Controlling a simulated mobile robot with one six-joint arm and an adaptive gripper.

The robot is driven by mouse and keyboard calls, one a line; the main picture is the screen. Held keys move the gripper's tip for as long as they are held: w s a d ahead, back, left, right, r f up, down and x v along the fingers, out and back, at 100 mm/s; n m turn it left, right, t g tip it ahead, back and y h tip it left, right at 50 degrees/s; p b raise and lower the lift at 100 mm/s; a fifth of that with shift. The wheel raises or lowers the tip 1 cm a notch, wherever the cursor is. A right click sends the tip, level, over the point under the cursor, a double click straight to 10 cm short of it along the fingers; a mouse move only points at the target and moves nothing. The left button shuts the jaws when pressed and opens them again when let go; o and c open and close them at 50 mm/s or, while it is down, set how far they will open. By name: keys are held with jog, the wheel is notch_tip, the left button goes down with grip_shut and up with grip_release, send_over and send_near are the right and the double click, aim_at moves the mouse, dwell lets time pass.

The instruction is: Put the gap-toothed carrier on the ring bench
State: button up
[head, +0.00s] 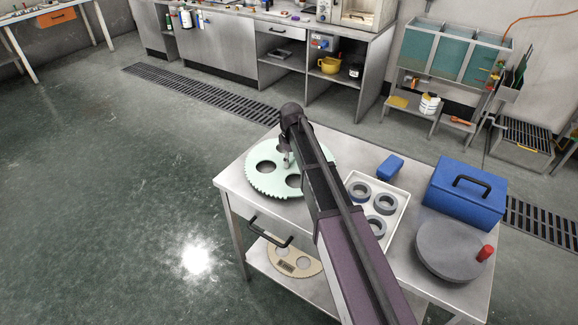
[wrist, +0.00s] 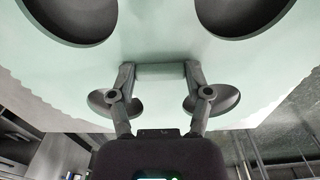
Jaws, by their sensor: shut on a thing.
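A pale green toothed disc, the carrier (head: 262,184), shows at the left end of the steel table (head: 237,186), with large round holes through it. Which teeth are gapped is too small to tell. My gripper (head: 288,160) reaches down to the disc's middle, partly hidden by my arm. In the wrist view the fingers (wrist: 160,72) are shut on a small pale green bar on the disc (wrist: 160,30). Whether the disc rests on the table or hangs just above it, I cannot tell. No bench is clearly marked as the ring bench.
A white tray (head: 405,197) holds several grey rings (head: 383,203) right of my arm. Beyond are a blue block (head: 390,168), a blue toolbox (head: 463,199) and a grey round plate (head: 448,247) with a red knob.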

aim_at(291, 160)
jog(key=shift+f+b, duration=0.55)
jog(key=shift+f, duration=0.25)
jog(key=shift+f, duration=0.15)
jog(key=o, duration=1.3)
jog(key=shift+o, duration=0.2)
jog(key=shift+r, duration=0.2)
notch_tip(291, 160, up, 12)
jog(key=p, duration=1.2)
